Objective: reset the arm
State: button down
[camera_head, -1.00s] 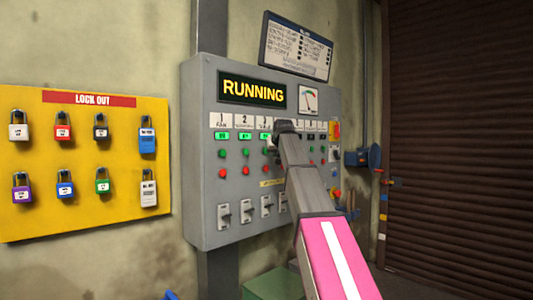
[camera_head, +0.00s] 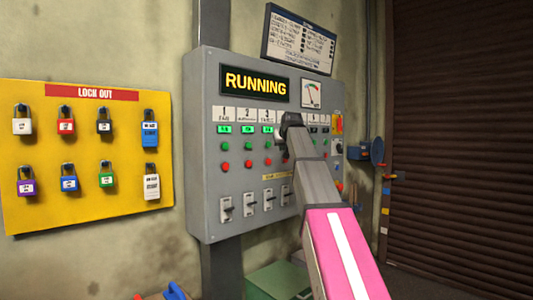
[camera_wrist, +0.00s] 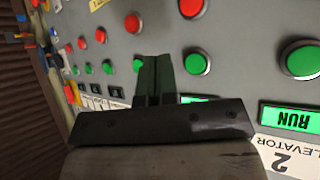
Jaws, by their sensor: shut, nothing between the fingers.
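My arm reaches up from the lower right in the head view, and my gripper (camera_head: 285,135) is at its far end, in front of the grey control panel (camera_head: 215,160). In the wrist view my gripper (camera_wrist: 156,58) shows two dark fingers pressed together with nothing between them. Green and red buttons lie around and beyond the fingertips there. I cannot tell whether the fingers touch the panel. The display (camera_head: 255,86) reads RUNNING. My arm hides some middle columns of the panel.
A yellow lock-out board (camera_head: 100,190) with several padlocks hangs left of the panel. A notice board (camera_head: 298,40) is above it. A blue fixture (camera_head: 368,151) sticks out right of the panel, near a brown shutter (camera_head: 455,150). A green box (camera_head: 278,281) stands below.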

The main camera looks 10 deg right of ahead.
jog(key=s+f+g, duration=0.2)
jog(key=s+f, duration=0.1)
jog(key=f, duration=1.1)
jog(key=s+f+g, duration=0.2)
jog(key=s+f, duration=0.2)
jog(key=f, duration=1)
jog(key=s+f+g, duration=0.1)
jog(key=s+f, duration=0.2)
jog(key=f, duration=1.1)
jog(key=s+f+m+g+h, duration=0.1)
jog(key=s+f+g, duration=0.4)
jog(key=s+f, duration=2)
jog(key=shift+a+f+g, duration=0.4)
jog(key=shift+f, duration=0.5)
jog(key=shift+s, duration=0.1)
